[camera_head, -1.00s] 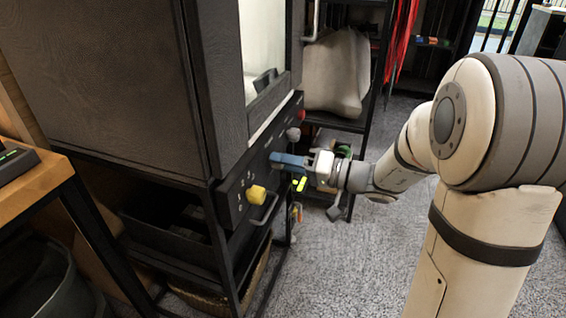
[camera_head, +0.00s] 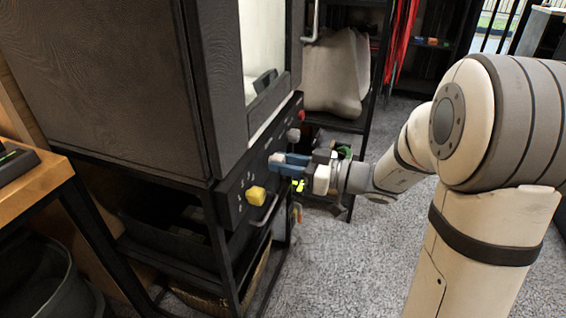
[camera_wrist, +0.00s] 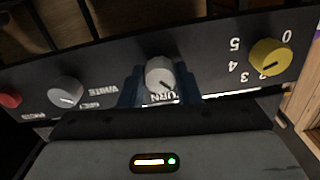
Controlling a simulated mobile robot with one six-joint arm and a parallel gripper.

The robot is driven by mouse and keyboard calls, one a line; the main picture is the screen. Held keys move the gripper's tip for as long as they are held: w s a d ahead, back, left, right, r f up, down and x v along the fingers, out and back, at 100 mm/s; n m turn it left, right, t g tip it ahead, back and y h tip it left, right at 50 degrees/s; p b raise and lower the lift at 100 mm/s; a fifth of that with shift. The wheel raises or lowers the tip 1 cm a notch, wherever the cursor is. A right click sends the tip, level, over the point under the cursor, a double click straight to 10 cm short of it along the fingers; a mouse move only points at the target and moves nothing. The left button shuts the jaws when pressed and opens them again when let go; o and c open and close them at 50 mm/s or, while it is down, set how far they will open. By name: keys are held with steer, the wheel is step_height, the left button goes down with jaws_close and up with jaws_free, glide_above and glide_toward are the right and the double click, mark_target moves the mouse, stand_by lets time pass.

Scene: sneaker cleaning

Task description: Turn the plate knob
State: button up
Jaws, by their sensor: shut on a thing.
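The plate knob (camera_wrist: 160,75) is a pale grey knob on the dark control panel, with a partly covered "TURN" label beside it in the wrist view. My gripper's blue fingers stand on both sides of it and are shut on it. In the head view my gripper (camera_head: 278,163) reaches the panel (camera_head: 232,205) from the right, and its fingers hide the knob there.
On the same panel are a yellow knob (camera_head: 256,195) with numbers, another grey knob (camera_head: 293,135) and a red knob (camera_head: 301,116). A curved handle (camera_head: 268,214) sits just below. Grey carpet (camera_head: 340,270) is open to the right.

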steer(key=shift+w+d+f+n, duration=0.1)
steer(key=shift+n, duration=0.4)
stand_by(0.3)
steer(key=o, duration=1)
steer(key=shift+p+v, duration=0.9)
steer(key=shift+v, duration=3.05)
